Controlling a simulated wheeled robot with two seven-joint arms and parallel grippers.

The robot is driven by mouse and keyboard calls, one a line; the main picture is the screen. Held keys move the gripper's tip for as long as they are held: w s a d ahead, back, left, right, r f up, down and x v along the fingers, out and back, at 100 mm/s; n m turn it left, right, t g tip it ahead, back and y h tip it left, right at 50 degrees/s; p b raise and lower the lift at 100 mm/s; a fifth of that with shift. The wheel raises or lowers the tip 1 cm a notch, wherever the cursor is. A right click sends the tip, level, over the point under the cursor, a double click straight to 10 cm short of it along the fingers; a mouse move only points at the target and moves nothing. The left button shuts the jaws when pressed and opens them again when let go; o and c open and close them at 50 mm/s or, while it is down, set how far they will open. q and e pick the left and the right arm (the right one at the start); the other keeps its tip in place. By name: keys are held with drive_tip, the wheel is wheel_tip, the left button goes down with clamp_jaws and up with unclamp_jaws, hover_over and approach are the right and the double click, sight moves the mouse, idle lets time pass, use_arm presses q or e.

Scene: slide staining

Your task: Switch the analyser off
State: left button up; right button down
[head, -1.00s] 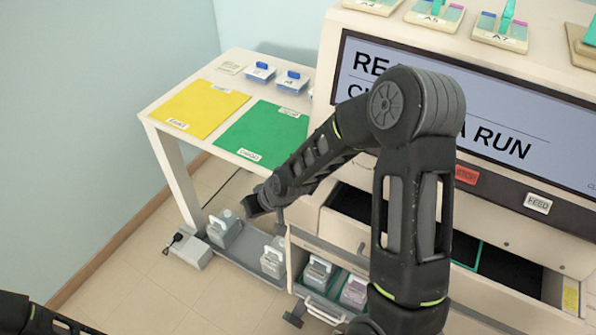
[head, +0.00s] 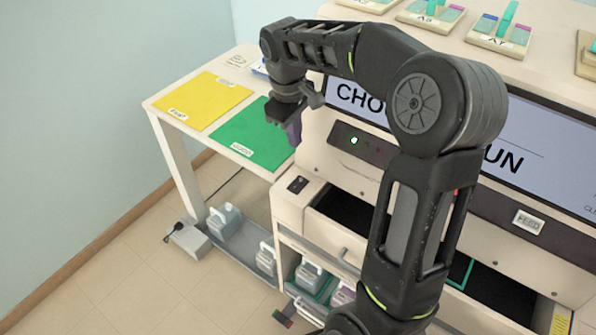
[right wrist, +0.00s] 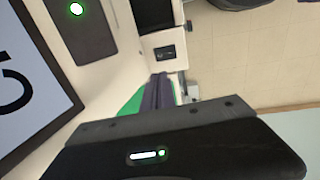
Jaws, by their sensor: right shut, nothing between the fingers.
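The analyser (head: 313,150) is a large cream machine with a wide lit screen (head: 345,98), partly hidden behind my right arm. A green light (head: 354,140) glows on its dark front panel; it also shows in the right wrist view (right wrist: 76,9). A small black switch (head: 298,185) sits on the ledge at the analyser's front left corner, and in the right wrist view (right wrist: 165,52) it lies beyond the fingertips. My right gripper (head: 293,132) is shut and empty, above and apart from the switch, fingers pointing down. My left gripper is out of view.
A side table with a yellow mat (head: 207,100) and a green mat (head: 252,138) stands left of the analyser. An open drawer (head: 335,232) gapes below the ledge. A FEED button (head: 527,222) sits at right.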

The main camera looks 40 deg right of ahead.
sight(300, 180)
drive_tip(key=shift+f, duration=0.1)
drive_tip(key=f, duration=0.4)
drive_tip(key=d+f+p, duration=0.1)
drive_tip(key=f, duration=0.8)
drive_tip(key=shift+w+d+f, duration=0.2)
drive_tip(key=shift+d+f, duration=0.1)
drive_tip(key=shift+f, duration=0.1)
drive_tip(key=shift+f, duration=0.35)
drive_tip(key=shift+r, duration=0.2)
